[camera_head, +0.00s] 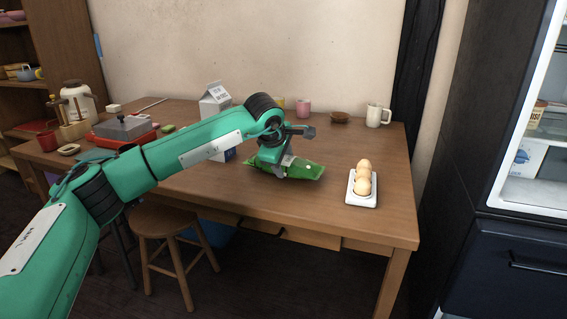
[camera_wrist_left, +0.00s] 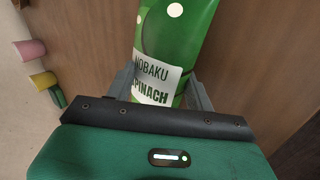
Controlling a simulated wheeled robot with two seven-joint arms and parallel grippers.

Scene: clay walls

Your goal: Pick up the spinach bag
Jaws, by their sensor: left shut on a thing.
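The bag appears to rest on or just above the tabletop; I cannot tell which. My right gripper is not in view.
The table (camera_head: 330,220) is clear in front of the bag. A white tray with eggs (camera_head: 361,203) stands to the right. A white mug (camera_head: 375,116), brown bowl (camera_head: 340,117), pink cup (camera_head: 303,108) and milk carton (camera_head: 214,100) stand behind. A stool (camera_head: 165,222) is below the front edge.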

